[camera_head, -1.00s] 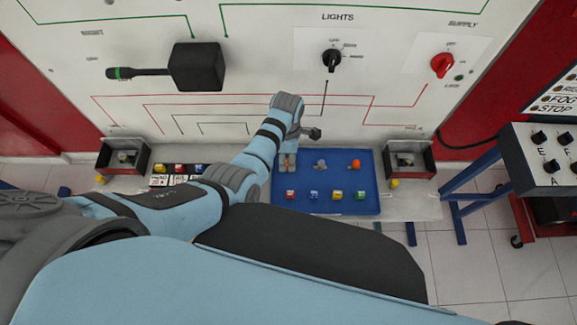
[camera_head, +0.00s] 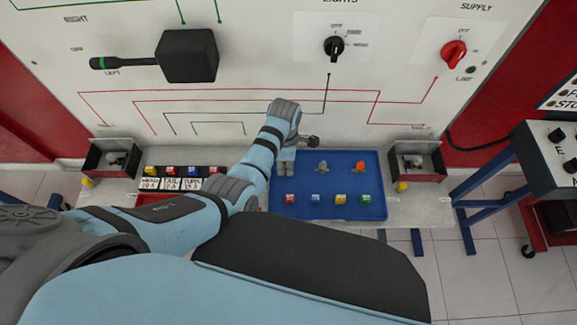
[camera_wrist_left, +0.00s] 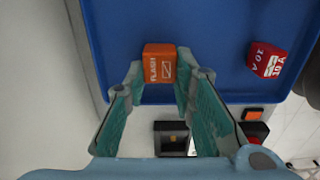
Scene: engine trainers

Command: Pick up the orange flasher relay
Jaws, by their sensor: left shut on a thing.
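The orange flasher relay (camera_wrist_left: 159,63), a small block lettered FLASH, is between the fingertips of my left gripper (camera_wrist_left: 160,84) in the left wrist view. The gripper is shut on it, at the edge of the blue tray (camera_wrist_left: 215,25). In the head view my left gripper (camera_head: 286,163) points down at the upper left corner of the blue tray (camera_head: 325,212). The relay cannot be made out there behind the fingers. Whether it touches the tray is unclear. My right gripper is not in view.
In the tray are a red 10 A fuse (camera_wrist_left: 268,60), blue (camera_head: 314,199), yellow (camera_head: 340,199) and green (camera_head: 365,199) blocks, a grey-blue bulb (camera_head: 322,166) and an orange bulb (camera_head: 360,165). The white panel (camera_head: 270,60) rises behind. Open boxes (camera_head: 418,163) flank the tray area.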

